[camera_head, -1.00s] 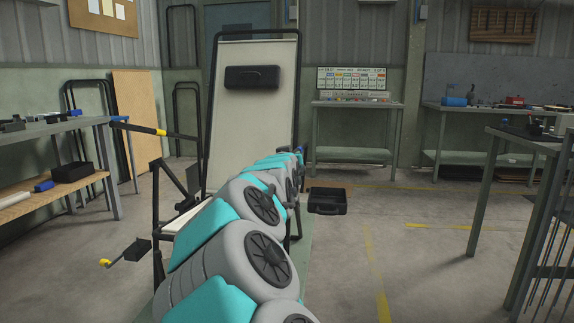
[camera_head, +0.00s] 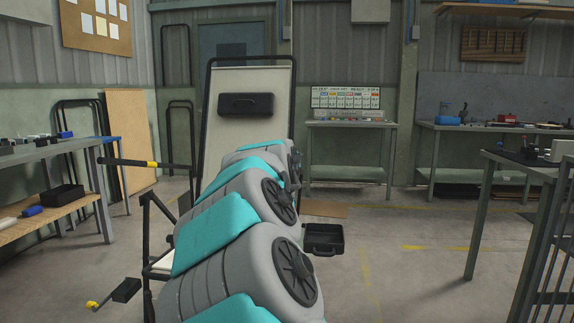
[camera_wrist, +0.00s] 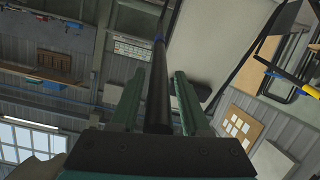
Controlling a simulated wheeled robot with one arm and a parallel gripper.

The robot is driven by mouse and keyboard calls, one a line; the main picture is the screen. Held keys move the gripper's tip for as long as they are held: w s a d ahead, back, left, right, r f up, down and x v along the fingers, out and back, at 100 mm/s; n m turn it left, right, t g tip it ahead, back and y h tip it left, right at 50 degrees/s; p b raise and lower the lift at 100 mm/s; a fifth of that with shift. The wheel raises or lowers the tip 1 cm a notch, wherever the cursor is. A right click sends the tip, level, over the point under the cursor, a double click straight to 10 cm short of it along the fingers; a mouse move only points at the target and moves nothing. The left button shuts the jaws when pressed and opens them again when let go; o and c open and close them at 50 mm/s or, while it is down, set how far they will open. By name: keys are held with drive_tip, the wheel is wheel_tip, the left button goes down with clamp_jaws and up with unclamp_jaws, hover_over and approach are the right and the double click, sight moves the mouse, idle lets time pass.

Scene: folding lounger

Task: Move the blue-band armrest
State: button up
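The lounger's pale backrest (camera_head: 235,135) stands upright behind my arm, with a black pad (camera_head: 246,104) near its top. The blue-band armrest (camera_wrist: 158,95) is a dark bar in the wrist view, with a blue band near its far end. It runs between the two fingers of my gripper (camera_wrist: 159,100). Thin gaps seem to show beside the bar, and I cannot tell whether the fingers press on it. In the head view my arm hides the gripper and most of this armrest. The other armrest, with a yellow band (camera_head: 152,164), is about level on the left.
A crank-like part with a yellow end (camera_head: 122,292) sticks out low at the left. A black open case (camera_head: 323,239) is right of my arm. Workbenches stand at left (camera_head: 55,150) and right (camera_head: 540,170).

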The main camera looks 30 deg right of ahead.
drive_tip(key=shift+o, duration=0.6)
drive_tip(key=shift+s, duration=0.15)
drive_tip(key=b+v, duration=0.1)
drive_tip(key=v, duration=0.6)
drive_tip(key=shift+s+a, duration=0.2)
drive_tip(key=shift+a, duration=0.05)
drive_tip(key=shift+r, duration=0.15)
